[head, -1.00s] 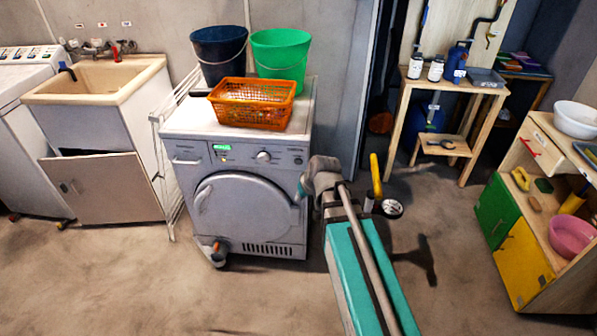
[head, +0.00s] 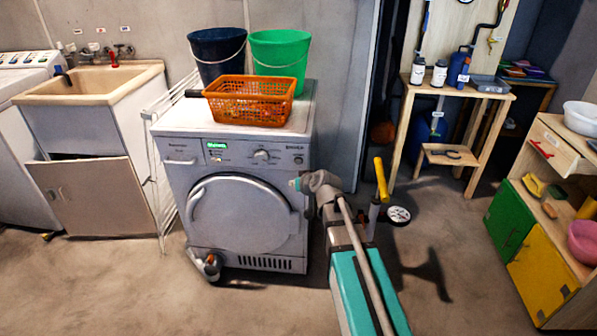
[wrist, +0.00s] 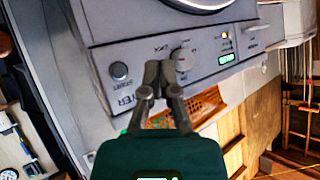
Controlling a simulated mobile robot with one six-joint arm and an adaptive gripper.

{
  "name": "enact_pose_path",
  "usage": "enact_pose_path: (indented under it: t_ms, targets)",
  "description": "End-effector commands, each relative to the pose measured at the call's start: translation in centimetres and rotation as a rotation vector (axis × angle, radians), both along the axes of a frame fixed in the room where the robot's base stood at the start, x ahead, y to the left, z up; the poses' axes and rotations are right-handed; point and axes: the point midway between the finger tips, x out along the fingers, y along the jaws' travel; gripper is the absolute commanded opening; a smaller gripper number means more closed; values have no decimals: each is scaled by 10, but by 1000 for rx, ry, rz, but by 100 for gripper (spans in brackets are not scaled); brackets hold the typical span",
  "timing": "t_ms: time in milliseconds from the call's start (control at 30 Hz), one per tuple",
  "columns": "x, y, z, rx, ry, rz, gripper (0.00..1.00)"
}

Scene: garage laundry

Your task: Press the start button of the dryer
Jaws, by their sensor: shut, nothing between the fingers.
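The grey dryer (head: 240,238) stands against the wall, its round door shut. Its front panel holds a lit green display, a knob (head: 261,155) and a round start button (head: 298,160) at the right. The wrist view shows the panel upside down, with the start button (wrist: 119,71) by the word START and the knob (wrist: 182,58) beyond it. My gripper (wrist: 158,72) is shut and empty, its fingertips appearing between button and knob, nearer the knob. I cannot tell whether they touch the panel. In the head view my arm ends by the dryer's right edge; the fingers are not clear.
An orange basket (head: 250,103), a dark blue bucket (head: 217,57) and a green bucket (head: 279,57) stand on the dryer. A drying rack (head: 163,190) leans at its left. A wooden table (head: 455,90) stands at the back right. The floor before the dryer is mostly clear.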

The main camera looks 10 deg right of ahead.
Motion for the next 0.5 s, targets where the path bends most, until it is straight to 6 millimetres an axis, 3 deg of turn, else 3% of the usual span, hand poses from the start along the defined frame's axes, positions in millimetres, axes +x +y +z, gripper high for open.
enact_pose_path:
  t_ms: [200, 500]
  targets:
    - [13, -5, -9, 12, -56, -21, 0]
    - [15, -6, -7, 14, -68, -26, 0]
